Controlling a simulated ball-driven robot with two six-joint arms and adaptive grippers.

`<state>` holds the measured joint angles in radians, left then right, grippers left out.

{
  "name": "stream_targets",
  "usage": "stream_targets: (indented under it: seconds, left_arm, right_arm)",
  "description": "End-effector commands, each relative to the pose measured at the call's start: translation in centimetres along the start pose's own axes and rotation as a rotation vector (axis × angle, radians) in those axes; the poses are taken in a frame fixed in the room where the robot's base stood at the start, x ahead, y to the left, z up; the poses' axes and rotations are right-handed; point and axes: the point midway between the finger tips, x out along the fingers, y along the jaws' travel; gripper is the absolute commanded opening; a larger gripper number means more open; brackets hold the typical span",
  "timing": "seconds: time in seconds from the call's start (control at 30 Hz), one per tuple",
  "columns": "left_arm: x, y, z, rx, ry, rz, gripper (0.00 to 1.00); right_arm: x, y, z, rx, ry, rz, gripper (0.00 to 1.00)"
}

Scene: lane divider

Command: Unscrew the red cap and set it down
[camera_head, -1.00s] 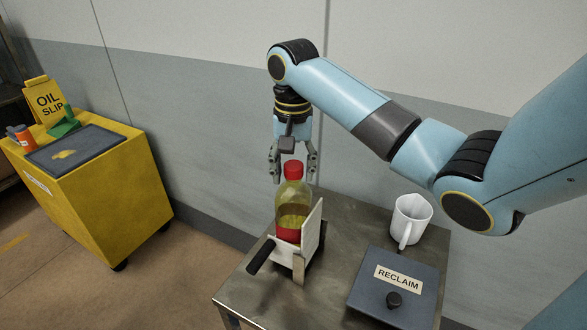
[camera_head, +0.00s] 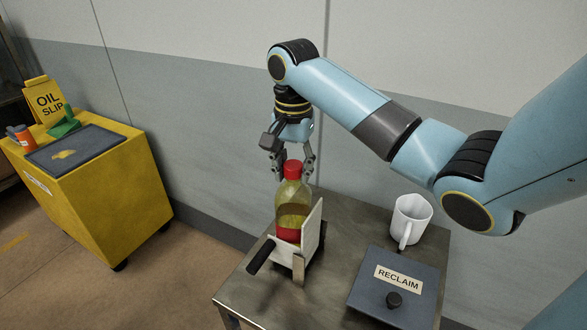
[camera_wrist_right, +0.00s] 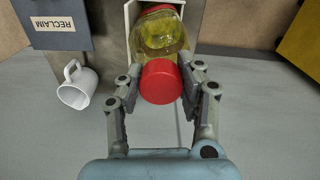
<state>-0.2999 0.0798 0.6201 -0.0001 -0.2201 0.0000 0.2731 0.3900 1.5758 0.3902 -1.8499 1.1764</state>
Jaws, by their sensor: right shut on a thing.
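The red cap (camera_head: 293,168) is on top of a clear bottle (camera_head: 292,200) with yellowish liquid and a red lower band. The bottle stands upright in a white holder (camera_head: 284,251) with a black handle on the metal table. My right gripper (camera_head: 293,166) comes down from above with its fingers on either side of the cap. In the right wrist view the cap (camera_wrist_right: 161,81) sits between the two finger pads, and the gripper is shut on it. Whether the cap has come loose from the neck cannot be told. My left gripper is not in view.
A white mug (camera_head: 411,220) and a grey box labelled RECLAIM (camera_head: 393,287) with a black knob stand on the metal table (camera_head: 330,285) right of the bottle. A yellow cart (camera_head: 95,200) stands at the left, apart from the table. A wall is close behind.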

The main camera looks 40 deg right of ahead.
Motion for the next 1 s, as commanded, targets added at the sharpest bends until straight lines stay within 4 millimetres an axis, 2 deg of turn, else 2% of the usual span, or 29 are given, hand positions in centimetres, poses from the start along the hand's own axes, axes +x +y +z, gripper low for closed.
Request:
stream_targets:
  seconds: [0.4,0.5,0.6,0.8,0.83,0.9,1.0]
  left_arm:
    - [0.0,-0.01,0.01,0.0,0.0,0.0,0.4]
    - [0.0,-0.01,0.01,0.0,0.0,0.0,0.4]
    - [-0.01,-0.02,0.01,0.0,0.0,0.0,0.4]
    - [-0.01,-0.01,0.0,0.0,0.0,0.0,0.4]
    - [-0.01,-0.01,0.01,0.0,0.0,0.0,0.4]
    - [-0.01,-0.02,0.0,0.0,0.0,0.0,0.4]
    - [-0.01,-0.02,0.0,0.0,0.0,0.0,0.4]
  right_arm:
    - [-0.13,-0.01,-0.13,-0.776,0.002,0.0,0.0]
    - [-0.16,-0.01,-0.14,-0.904,0.002,0.0,0.0]
    - [-0.17,-0.02,-0.15,-0.961,0.003,0.0,0.0]
    - [-0.18,-0.03,-0.14,-0.967,0.003,-0.001,0.0]
    - [-0.18,-0.03,-0.14,-0.967,0.003,-0.001,0.38]
    - [-0.18,-0.03,-0.14,-0.966,0.002,-0.001,0.47]
    - [-0.16,-0.02,-0.12,-0.966,0.002,-0.001,0.49]
